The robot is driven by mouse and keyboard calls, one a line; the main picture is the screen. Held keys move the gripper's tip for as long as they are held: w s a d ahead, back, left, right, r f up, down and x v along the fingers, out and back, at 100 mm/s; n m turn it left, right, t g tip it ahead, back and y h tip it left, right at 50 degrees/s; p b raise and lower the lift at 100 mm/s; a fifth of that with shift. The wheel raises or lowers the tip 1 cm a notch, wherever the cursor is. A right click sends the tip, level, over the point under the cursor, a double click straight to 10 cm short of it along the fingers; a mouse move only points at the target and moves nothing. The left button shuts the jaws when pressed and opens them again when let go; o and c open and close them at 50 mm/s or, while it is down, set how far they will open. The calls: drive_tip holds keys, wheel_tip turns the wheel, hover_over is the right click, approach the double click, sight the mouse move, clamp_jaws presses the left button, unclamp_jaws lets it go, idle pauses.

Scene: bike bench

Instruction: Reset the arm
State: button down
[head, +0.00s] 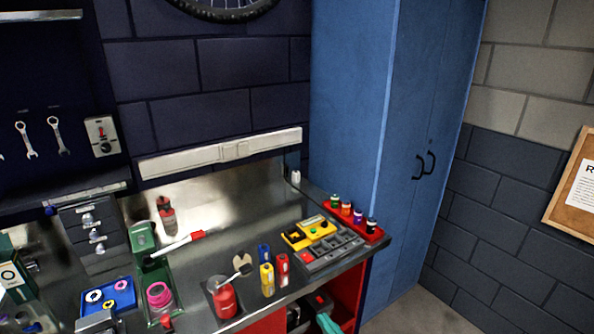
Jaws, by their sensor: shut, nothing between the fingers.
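My gripper and arm do not show in the head view. The steel workbench top (215,262) runs along the wall below, with tools and containers on it. The task names no other object.
A red bottle (226,299), blue, yellow and red small containers (267,280) and a yellow-and-grey organiser (333,250) stand on the bench. A red rack (357,222) of small bottles is at the right end. A blue tray (108,296) lies left. A tall blue cabinet (385,130) stands beyond.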

drive_tip(key=s+a+f+m+h, duration=0.3)
drive_tip(key=s+f+m+h, duration=0.3)
drive_tip(key=s+f, duration=1.1)
drive_tip(key=s+a+r+n, duration=0.1)
drive_tip(key=s+a+r, duration=0.1)
drive_tip(key=s, duration=0.8)
drive_tip(key=s+a+r+n+t, duration=0.1)
drive_tip(key=s+r, duration=0.4)
drive_tip(key=s, duration=0.5)
drive_tip(key=shift+s+a+n+h, duration=0.25)
drive_tip(key=shift+a+n+h, duration=0.05)
drive_tip(key=shift+a, duration=0.25)
drive_tip(key=shift+r, duration=0.1)
